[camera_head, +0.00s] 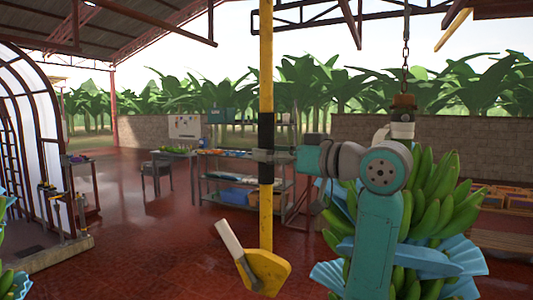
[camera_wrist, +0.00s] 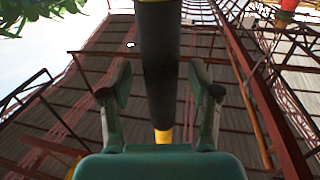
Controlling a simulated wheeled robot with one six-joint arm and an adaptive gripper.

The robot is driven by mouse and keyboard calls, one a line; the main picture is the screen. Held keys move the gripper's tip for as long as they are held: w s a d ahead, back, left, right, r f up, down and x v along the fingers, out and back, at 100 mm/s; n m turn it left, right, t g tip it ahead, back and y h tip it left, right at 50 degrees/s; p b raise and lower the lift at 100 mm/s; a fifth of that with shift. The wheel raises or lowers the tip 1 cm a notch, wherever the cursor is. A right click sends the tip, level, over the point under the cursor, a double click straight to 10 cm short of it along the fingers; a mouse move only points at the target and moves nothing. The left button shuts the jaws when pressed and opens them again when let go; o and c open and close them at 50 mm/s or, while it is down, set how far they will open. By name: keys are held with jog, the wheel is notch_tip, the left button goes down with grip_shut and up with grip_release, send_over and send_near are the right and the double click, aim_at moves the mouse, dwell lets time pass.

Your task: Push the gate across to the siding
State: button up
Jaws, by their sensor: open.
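A tall yellow pole (camera_head: 266,60) with a black band hangs down in the middle of the head view. A yellow plate (camera_head: 268,272) with a pale bar is at its foot. I cannot tell for sure which part is the gate or where the siding is. In the wrist view the black part of the pole (camera_wrist: 160,55) passes between the two fingers of my gripper (camera_wrist: 161,80). The fingers are apart, with a visible gap on each side of the pole.
A green banana bunch (camera_head: 440,200) with blue sheets hangs from a chain (camera_head: 405,45) at the right, close to my arm. A metal shelf (camera_head: 235,190) and a table stand behind. An arched frame (camera_head: 30,110) is at the left. The red floor left of the pole is clear.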

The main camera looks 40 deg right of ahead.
jog(key=shift+w+a, duration=0.15)
jog(key=shift+w, duration=0.65)
jog(key=shift+c, duration=0.3)
grip_shut()
jog(key=w+d, duration=0.2)
jog(key=d, duration=0.4)
jog(key=w+d, duration=0.2)
jog(key=d, duration=0.5)
jog(key=shift+w+d, duration=0.2)
jog(key=shift+w, duration=0.15)
jog(key=shift+o, duration=0.3)
grip_release()
jog(key=shift+a, duration=0.15)
